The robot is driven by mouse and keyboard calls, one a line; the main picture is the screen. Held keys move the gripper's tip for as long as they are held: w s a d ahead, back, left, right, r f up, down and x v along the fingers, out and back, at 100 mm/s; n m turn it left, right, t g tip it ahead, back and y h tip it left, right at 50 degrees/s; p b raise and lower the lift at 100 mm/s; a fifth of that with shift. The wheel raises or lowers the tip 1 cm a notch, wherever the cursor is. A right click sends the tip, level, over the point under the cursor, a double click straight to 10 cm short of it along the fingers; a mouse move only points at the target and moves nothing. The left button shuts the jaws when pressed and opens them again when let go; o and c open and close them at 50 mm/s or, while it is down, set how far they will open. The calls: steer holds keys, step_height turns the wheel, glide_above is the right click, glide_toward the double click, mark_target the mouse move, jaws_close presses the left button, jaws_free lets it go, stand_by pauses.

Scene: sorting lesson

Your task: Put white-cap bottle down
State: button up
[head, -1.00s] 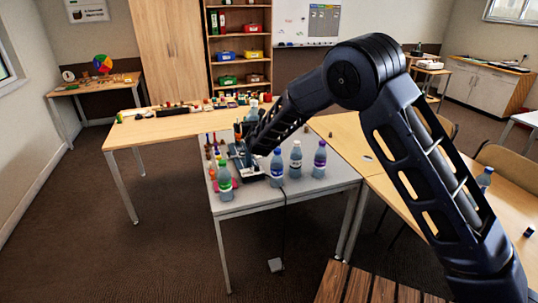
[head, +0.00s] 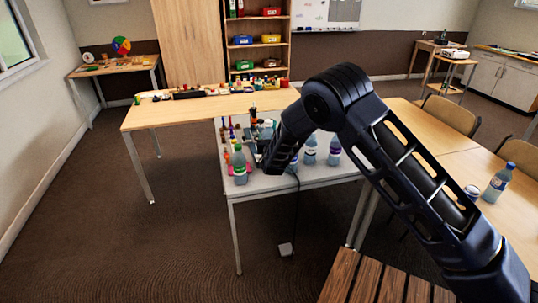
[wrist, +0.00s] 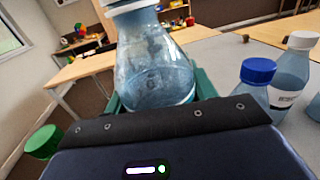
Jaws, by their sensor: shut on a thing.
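My gripper (wrist: 158,92) is shut on a clear bluish bottle (wrist: 152,62), which stands between its green fingers in the wrist view. The bottle's top is cut off by the frame edge; a white band shows there, but the cap cannot be made out fully. In the head view my arm hides most of the gripper, over the grey table (head: 290,184). Another bottle with a white cap (wrist: 300,42) stands at the right of the wrist view, beside a blue-capped bottle (wrist: 256,88). Whether the held bottle touches the table cannot be told.
A green-capped bottle (head: 239,168) stands near the grey table's front left edge. More bottles (head: 334,150) stand right of my arm. Small coloured items crowd the table's left side. A wooden table (head: 200,108) adjoins behind. Another bottle (head: 498,183) stands on the right-hand table.

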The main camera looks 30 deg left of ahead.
step_height(320, 180, down, 10)
steer(key=shift+r, duration=0.25)
steer(key=shift+f, duration=0.45)
steer(key=shift+s+f, duration=0.1)
steer(key=shift+f, duration=0.15)
steer(key=o, duration=1)
steer(key=shift+f, duration=0.15)
steer(key=shift+c, duration=0.2)
steer(key=shift+r, duration=0.3)
